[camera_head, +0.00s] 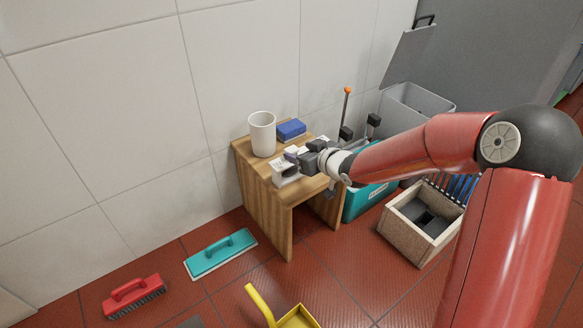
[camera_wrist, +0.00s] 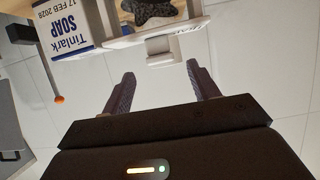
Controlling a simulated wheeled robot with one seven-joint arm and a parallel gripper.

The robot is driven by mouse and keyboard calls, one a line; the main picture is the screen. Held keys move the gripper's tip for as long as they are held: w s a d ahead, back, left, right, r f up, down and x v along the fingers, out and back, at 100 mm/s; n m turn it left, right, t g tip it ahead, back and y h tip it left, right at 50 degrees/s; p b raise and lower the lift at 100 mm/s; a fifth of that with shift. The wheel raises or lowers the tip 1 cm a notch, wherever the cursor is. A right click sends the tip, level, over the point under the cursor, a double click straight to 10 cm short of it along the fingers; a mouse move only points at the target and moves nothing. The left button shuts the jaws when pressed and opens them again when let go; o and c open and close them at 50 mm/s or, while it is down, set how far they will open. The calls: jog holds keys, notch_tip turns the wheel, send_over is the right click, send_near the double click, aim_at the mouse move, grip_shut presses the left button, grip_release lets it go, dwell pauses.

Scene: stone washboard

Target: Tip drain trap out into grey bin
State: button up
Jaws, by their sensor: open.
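The drain trap is most likely the white open tray-like piece (camera_head: 284,174) at the front of the wooden stool. In the wrist view, the white drain trap (camera_wrist: 125,41) holds a dark clump (camera_wrist: 155,10), and a pale block-shaped tab (camera_wrist: 158,48) sticks out toward my gripper. My gripper (camera_wrist: 162,78) is open and empty. The tab lies just beyond and between its fingertips, apart from both. In the head view, my gripper (camera_head: 306,160) is beside the trap and partly hides it. The grey bin (camera_head: 428,100) stands behind my arm, its lid (camera_head: 408,52) raised.
On the wooden stool (camera_head: 262,200) are a white cup (camera_head: 262,134) and a blue-topped soap box (camera_head: 291,129). A teal container (camera_head: 362,202) and a stone trough (camera_head: 405,230) stand right. A teal scrubber (camera_head: 220,253), red brush (camera_head: 133,296) and yellow dustpan (camera_head: 298,318) lie on the floor.

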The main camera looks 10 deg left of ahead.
aim_at(292, 149)
jog(key=b+x, duration=0.1)
jog(key=x, duration=0.4)
jog(key=shift+a+f, duration=0.1)
jog(key=shift+f, duration=0.15)
jog(key=shift+c, duration=0.3)
grip_shut()
jog(key=shift+r, duration=0.1)
